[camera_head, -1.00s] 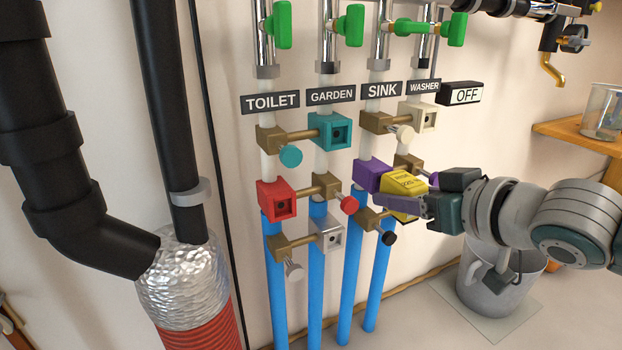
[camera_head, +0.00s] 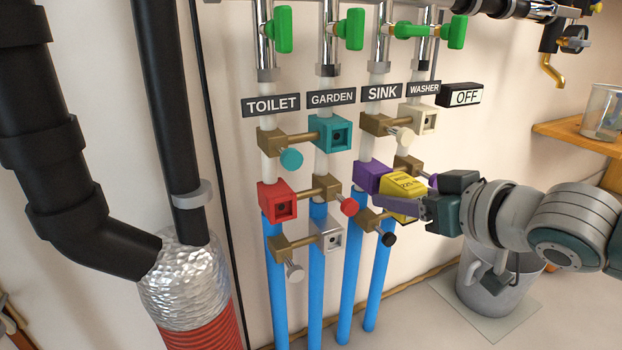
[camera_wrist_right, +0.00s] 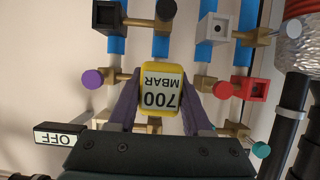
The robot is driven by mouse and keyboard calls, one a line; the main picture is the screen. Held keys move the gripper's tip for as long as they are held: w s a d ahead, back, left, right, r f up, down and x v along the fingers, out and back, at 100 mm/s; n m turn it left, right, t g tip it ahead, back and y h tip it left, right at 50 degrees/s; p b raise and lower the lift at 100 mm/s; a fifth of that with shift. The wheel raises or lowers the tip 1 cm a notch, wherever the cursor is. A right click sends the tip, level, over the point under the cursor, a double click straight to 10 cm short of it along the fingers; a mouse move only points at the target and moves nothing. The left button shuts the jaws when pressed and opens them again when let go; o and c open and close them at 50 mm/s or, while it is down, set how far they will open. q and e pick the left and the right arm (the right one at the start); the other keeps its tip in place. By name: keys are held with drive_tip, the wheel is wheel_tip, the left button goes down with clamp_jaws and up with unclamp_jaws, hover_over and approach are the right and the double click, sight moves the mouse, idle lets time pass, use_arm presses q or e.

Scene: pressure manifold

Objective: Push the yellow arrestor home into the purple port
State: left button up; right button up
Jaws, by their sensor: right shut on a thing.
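The yellow arrestor (camera_head: 404,184) is held at the purple port (camera_head: 367,176), on its right side in the head view. The two look in contact or nearly so; how far the arrestor is in cannot be told. In the right wrist view the arrestor (camera_wrist_right: 162,78) shows a "700 MBAR" label, upside down, and covers the purple port. My right gripper (camera_head: 414,205) is shut on the arrestor, with a purple finger on each side of it in the right wrist view (camera_wrist_right: 159,95). My left gripper is not in view.
A red port (camera_head: 276,201), a teal port (camera_head: 330,133), a cream port (camera_head: 421,118) and a grey port (camera_head: 329,238) sit nearby on the pipes. A purple knob (camera_wrist_right: 92,78) is beside the gripper. A metal bucket (camera_head: 502,285) stands below my right arm.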

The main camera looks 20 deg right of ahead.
drive_tip(key=shift+w, duration=0.45)
drive_tip(key=o, duration=1.3)
drive_tip(key=shift+o, duration=0.2)
drive_tip(key=shift+s+r+p, duration=0.3)
drive_tip(key=shift+s+p, duration=0.15)
drive_tip(key=p+v, duration=0.5)
drive_tip(key=v, duration=0.3)
drive_tip(key=shift+a+p, duration=0.1)
drive_tip(key=shift+p, duration=0.2)
drive_tip(key=shift+s, duration=0.45)
drive_tip(key=shift+r, duration=0.1)
